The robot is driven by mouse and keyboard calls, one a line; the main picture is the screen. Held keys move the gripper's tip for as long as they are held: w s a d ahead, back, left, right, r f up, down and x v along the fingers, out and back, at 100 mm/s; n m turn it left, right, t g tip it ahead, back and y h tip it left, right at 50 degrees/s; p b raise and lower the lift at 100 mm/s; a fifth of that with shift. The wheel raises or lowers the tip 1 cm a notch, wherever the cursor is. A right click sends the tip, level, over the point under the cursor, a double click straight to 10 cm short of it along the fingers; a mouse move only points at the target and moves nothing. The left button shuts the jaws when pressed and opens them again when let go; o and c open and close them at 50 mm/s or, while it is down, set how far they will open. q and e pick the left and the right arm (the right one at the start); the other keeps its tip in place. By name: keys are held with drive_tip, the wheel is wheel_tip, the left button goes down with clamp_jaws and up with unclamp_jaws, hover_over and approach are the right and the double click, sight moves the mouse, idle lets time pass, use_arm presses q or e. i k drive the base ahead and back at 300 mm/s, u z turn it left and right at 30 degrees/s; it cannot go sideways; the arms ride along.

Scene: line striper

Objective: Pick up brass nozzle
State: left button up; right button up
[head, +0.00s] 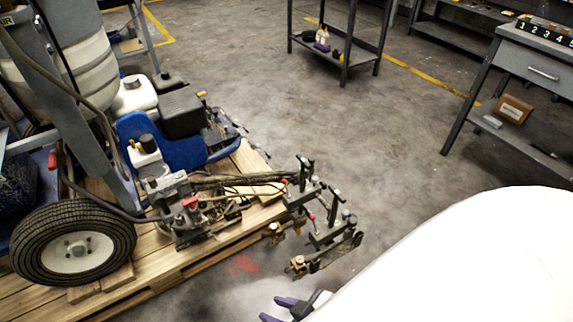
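The line striper (175,140) stands on a wooden pallet (150,272), with its spray bracket (318,225) reaching out past the pallet's right edge. Small brass-coloured parts sit low on the bracket, one at its near end (298,263) and one further left (274,230). They look like nozzles, but they are too small to tell which is the brass nozzle. My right gripper (277,309) shows at the bottom edge, with two purple fingertips apart and nothing seen between them. It is below the bracket in the picture and apart from it. My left gripper is not in view.
A large tyre (74,245) is at the left on the pallet. A dark shelf cart (342,45) stands at the back, and a grey workbench (535,60) with a drawer is at the right. The concrete floor (390,150) between them is clear.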

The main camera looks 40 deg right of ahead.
sight(273, 227)
drive_tip(key=z, duration=0.25)
drive_tip(key=i, duration=0.4)
drive_tip(key=z, duration=0.85)
drive_tip(key=k, duration=0.4)
drive_tip(key=z, duration=1.5)
drive_tip(key=i, duration=0.75)
drive_tip(key=u, duration=0.9)
drive_tip(key=i, duration=0.3)
drive_tip(key=u, duration=0.25)
